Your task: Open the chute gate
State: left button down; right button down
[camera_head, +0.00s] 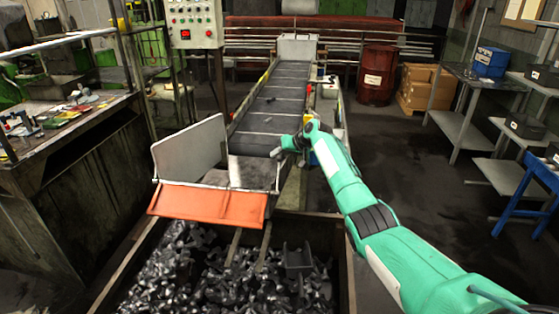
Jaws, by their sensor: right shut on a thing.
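The chute gate (208,204) is an orange panel at the lower mouth of the chute (248,172). It slopes forward over the bin's back edge. My right arm reaches in from the lower right. My right gripper (279,154) is at the right side of the chute, above and to the right of the gate. It is shut on what looks like the top of a thin upright handle (277,178) at the chute's right edge. The grip itself is small and partly hidden by the fingers. My left gripper is out of view.
A bin (347,270) of dark metal parts stands below the gate. A grey conveyor (276,104) rises behind the chute. A pale side plate (190,147) stands at the chute's left. A workbench (70,125) is at the left; open floor lies to the right.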

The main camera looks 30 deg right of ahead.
jog(key=shift+w+d+f+g+b, duration=0.3)
jog(key=shift+w+f+g+b, duration=0.15)
jog(key=shift+b, duration=0.3)
jog(key=shift+m+y, duration=0.3)
jog(key=c, duration=1.4)
grip_release()
jog(key=shift+o, duration=1)
jog(key=shift+w+d, duration=0.1)
jog(key=b+v, duration=0.3)
jog(key=v, duration=1)
jog(key=shift+s+r, duration=0.25)
jog(key=shift+s, duration=0.05)
jog(key=shift+d+f, duration=0.1)
jog(key=shift+d, duration=0.05)
